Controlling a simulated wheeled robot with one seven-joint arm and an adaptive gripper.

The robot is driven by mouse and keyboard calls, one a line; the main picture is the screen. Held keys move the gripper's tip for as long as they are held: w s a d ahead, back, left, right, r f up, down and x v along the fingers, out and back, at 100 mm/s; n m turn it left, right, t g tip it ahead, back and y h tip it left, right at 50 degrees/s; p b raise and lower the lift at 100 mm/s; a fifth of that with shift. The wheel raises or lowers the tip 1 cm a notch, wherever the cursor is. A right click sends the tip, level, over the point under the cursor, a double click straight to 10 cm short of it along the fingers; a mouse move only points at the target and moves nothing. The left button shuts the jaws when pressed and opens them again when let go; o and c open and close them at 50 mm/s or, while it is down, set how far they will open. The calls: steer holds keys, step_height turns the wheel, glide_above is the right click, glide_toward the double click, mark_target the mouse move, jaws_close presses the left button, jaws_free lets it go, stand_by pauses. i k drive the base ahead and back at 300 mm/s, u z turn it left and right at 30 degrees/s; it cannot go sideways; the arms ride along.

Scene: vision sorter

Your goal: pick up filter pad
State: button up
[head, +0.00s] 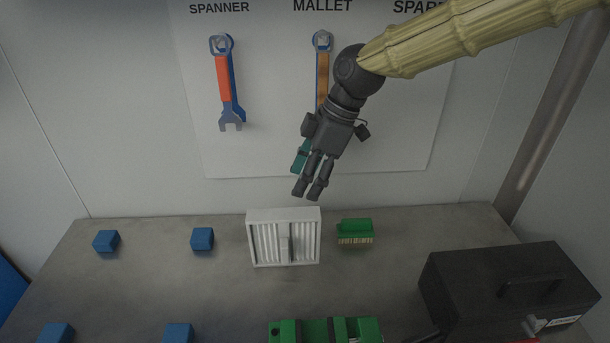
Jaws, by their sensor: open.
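The filter pad seems to be the white framed panel with upright pleats (265,216), standing or leaning near the back of the grey table in the head view. A small grey upright piece shows at its middle. My gripper (307,195) hangs just above and behind the panel's top edge, fingers pointing down, apart from it. It is open with nothing between its fingers, though the fingers look close together from this angle.
A green brush (356,228) stands right of the panel. Several blue blocks (202,238) lie to the left. A green object (355,328) is at the front, a black toolbox (505,290) at right. A wall board shows a spanner (224,80).

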mark_target(291, 236)
steer(key=k, duration=1.5)
